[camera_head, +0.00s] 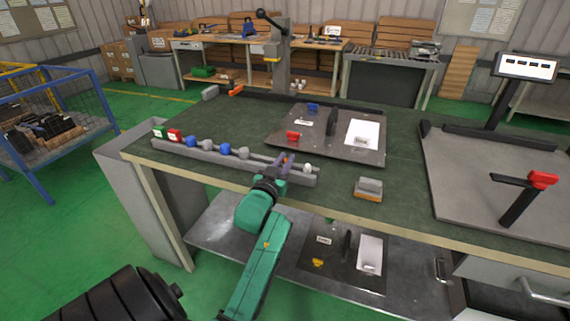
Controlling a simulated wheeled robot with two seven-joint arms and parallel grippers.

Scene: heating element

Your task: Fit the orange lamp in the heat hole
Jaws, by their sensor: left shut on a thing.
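My left gripper (285,163) is over the right part of a long grey rail at the table's front edge. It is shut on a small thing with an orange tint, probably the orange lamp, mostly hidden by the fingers. The grey rail (215,159) holds a green block, a red block and several blue and grey round pieces, with a white piece (307,168) right of my gripper. I cannot make out which hole is the heat hole. My right gripper is not in view.
A dark panel (345,149) with red and blue parts and a white plate lies behind the gripper. A small grey and brown block (368,189) lies to the right. A grey plate with a red-handled lever (541,180) is at far right.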

